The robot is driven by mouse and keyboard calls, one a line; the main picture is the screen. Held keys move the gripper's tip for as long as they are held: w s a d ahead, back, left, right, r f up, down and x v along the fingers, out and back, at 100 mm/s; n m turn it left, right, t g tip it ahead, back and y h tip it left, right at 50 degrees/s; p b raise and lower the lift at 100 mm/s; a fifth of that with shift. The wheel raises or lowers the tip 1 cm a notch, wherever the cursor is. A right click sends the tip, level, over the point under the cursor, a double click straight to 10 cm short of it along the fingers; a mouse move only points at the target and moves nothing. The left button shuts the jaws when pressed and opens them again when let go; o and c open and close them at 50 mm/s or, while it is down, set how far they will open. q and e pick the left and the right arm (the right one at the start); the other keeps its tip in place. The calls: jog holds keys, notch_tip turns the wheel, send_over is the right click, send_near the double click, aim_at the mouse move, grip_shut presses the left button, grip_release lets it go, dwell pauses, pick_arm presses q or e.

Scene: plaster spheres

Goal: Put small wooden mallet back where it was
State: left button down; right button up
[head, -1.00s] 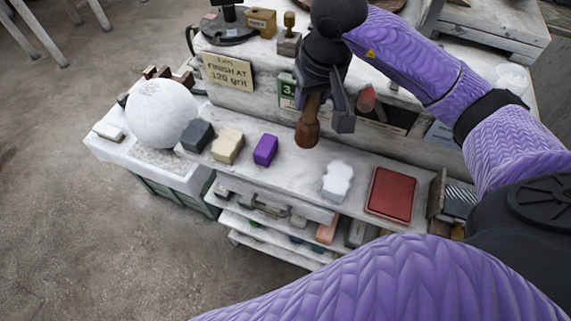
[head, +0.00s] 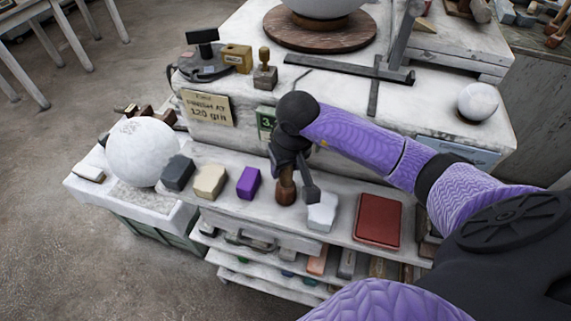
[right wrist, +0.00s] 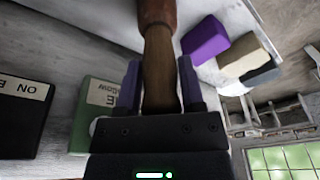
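The small wooden mallet hangs head down in my right gripper (head: 300,178), with its reddish-brown head (head: 286,197) between the purple block (head: 248,183) and the white block (head: 322,212). The head is at or just above the narrow white shelf (head: 340,236); I cannot tell whether it touches. In the right wrist view the mallet's wooden handle (right wrist: 159,70) runs between the two fingers of my right gripper (right wrist: 160,85), which close on both its sides. My left gripper is not in view.
On the shelf also stand a dark grey block (head: 178,173), a beige block (head: 209,182) and a red tray-like box (head: 378,219). A white sphere (head: 142,152) sits at left. A sign (head: 208,108) and a green card (head: 265,122) stand behind.

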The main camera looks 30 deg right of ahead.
jog(key=o, duration=0.3)
jog(key=r, duration=0.4)
jog(key=s+r+p, duration=0.1)
jog(key=r, duration=0.3)
jog(key=s+r, duration=0.1)
jog(key=r, duration=0.3)
jog(key=shift+s+r, duration=0.1)
jog(key=shift+s, duration=0.05)
